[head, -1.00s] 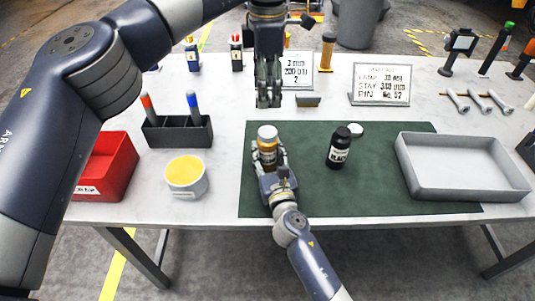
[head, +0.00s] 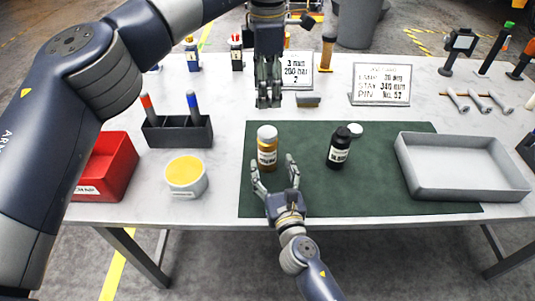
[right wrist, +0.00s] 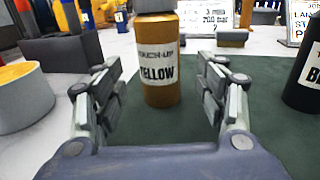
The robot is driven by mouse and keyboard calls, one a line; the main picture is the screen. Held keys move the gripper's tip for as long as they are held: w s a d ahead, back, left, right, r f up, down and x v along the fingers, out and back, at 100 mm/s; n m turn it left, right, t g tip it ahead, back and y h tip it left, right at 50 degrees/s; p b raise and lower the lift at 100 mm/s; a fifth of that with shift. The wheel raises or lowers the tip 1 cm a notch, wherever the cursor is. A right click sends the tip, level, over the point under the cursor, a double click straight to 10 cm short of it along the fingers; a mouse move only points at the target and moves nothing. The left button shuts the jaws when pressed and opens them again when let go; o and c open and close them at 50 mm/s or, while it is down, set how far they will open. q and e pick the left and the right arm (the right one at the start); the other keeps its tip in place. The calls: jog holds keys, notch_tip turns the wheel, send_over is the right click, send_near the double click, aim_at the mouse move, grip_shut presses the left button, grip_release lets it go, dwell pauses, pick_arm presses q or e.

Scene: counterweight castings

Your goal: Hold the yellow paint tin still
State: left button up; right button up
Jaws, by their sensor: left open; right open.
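The yellow paint tin (head: 267,148) is an amber bottle-shaped tin with a white cap, standing upright on the green mat (head: 390,192). In the right wrist view its label reads "TOUCH-UP YELLOW" (right wrist: 158,65). My right gripper (head: 274,173) is open just in front of the tin, its fingers spread and not closed on it. In the right wrist view the tin shows ahead between the open fingers (right wrist: 165,100). My left gripper (head: 268,98) hangs open and empty above the table, behind the tin.
A grey tray (head: 463,190) sits at the right. A tub with a yellow top (head: 187,178), a red bin (head: 107,170) and a dark marker holder (head: 178,135) stand left.

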jog(key=v, duration=0.5)
jog(key=shift+s+d, duration=0.1)
jog(key=shift+s, duration=0.3)
